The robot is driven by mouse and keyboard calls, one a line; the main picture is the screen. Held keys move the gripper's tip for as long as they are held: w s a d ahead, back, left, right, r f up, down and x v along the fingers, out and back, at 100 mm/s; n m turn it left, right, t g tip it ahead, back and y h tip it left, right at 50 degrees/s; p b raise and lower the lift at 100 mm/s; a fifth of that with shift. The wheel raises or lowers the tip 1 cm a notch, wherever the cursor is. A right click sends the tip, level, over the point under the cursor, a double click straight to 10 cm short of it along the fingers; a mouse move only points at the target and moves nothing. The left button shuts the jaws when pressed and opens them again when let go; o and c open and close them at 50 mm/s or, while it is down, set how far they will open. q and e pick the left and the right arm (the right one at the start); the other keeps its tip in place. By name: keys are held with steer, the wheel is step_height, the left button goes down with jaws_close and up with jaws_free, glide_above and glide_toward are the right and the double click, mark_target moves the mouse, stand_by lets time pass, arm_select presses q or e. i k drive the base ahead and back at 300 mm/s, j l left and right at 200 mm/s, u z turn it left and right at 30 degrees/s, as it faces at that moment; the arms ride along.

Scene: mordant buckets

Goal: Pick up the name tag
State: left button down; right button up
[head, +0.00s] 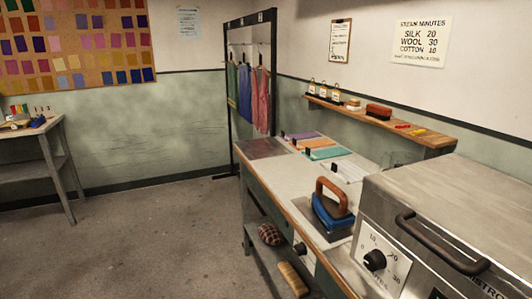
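I cannot make out a name tag for certain in the head view. Several small pale tag-like pieces (322,90) stand at the left end of the wall shelf, too small to read. Small dark clips or markers (307,151) stand by the folded cloths on the workbench, also too small to identify. Neither of my grippers is in view.
A long workbench (290,190) runs along the right, bearing an iron (331,212) and folded cloths (327,153). A large metal box with dial and handle (460,200) fills the near right. A table (40,128) stands far left. The middle floor (150,235) is clear.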

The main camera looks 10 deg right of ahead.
mark_target(336, 95)
steer(key=i+j+z, duration=0.3)
steer(key=i+z, duration=0.2)
steer(key=i+j+z, duration=0.6)
steer(key=i+j, duration=0.4)
steer(key=i+j+z, duration=0.2)
steer(key=i+j, duration=0.3)
steer(key=i+j+z, duration=0.15)
steer(key=i+j, duration=0.3)
steer(key=j, duration=0.3)
